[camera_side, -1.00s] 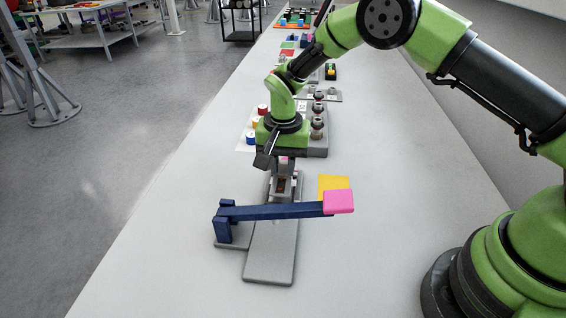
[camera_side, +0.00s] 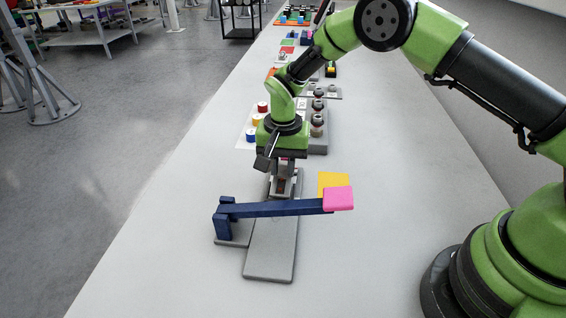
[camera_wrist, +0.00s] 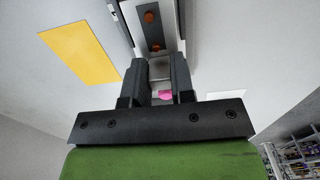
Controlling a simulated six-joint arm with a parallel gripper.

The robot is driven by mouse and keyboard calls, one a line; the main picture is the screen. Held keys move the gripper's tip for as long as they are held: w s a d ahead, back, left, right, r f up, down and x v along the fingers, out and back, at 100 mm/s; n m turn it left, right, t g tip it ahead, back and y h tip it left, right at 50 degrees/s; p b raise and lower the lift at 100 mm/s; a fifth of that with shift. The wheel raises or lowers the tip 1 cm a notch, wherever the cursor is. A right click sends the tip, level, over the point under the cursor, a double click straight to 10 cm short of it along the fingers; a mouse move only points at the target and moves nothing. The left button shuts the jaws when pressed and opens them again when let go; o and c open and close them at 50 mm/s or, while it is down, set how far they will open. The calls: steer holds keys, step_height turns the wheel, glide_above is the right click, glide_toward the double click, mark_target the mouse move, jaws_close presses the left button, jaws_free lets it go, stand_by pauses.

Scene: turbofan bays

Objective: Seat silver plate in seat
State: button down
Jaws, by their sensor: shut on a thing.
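The silver plate (camera_wrist: 160,72) shows as a small grey piece between my gripper's fingers in the wrist view, and my gripper (camera_wrist: 160,75) is shut on it. A small pink patch shows between the fingers below it. In the side view my gripper (camera_side: 285,168) points down over the far part of the grey base. The seat (camera_side: 283,186) looks like a small grey block there, with a dark, reddish-brown opening. The wrist view shows a grey channel with orange-brown round spots (camera_wrist: 150,18) just beyond the fingertips. Whether the plate touches the seat cannot be told.
A dark blue bar (camera_side: 270,209) with a pink end (camera_side: 338,198) crosses the grey base (camera_side: 270,262) just in front of my gripper. A yellow patch (camera_side: 333,181) lies on the table behind the pink end. Coloured cylinders (camera_side: 256,121) stand behind. The table's right side is clear.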

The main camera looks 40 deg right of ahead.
steer(key=shift+f, duration=0.2)
steer(key=shift+c, duration=2.4)
jaws_free()
steer(key=shift+r, duration=3.5)
